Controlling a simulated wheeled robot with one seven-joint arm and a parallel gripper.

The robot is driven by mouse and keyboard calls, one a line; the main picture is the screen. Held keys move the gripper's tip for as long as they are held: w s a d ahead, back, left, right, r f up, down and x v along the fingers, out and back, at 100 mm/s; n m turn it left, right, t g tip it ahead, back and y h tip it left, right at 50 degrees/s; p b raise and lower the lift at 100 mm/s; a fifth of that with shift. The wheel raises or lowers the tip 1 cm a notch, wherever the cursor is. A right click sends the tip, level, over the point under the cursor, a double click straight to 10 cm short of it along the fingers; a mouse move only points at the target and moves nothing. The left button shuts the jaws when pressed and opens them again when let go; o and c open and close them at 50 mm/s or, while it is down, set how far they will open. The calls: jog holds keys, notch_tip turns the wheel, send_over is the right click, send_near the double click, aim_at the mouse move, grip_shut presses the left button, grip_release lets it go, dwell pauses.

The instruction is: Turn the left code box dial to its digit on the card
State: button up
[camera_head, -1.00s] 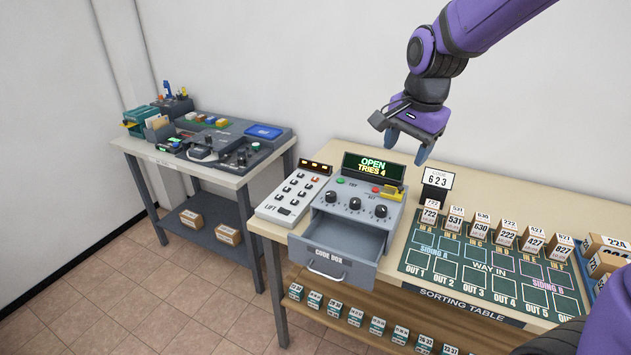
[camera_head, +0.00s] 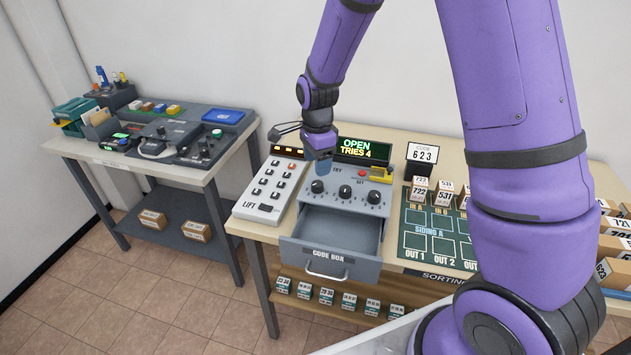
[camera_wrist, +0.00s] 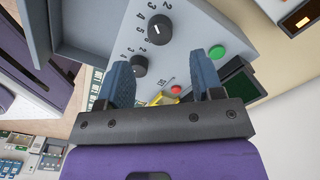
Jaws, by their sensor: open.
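The grey code box (camera_head: 340,225) stands on the wooden table with its drawer pulled out and empty. Its left dial (camera_head: 317,186) is black and round; it also shows in the wrist view (camera_wrist: 160,28) with a pale pointer mark and digits around it. The middle dial (camera_head: 345,192) and right dial (camera_head: 373,197) sit beside it.
The display (camera_head: 364,148) reads OPEN, TRIES 4. A green button (camera_wrist: 216,52) and red button (camera_wrist: 176,89) lie behind the dials. The lift panel (camera_head: 270,190) stands close on the left. The green sorting board (camera_head: 430,232) lies right, partly hidden by my arm.

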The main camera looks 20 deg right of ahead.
aim_at(318, 183)
notch_tip(318, 183, down, 7)
jog(key=shift+f, duration=0.1)
dwell(0.4)
jog(key=c, duration=0.9)
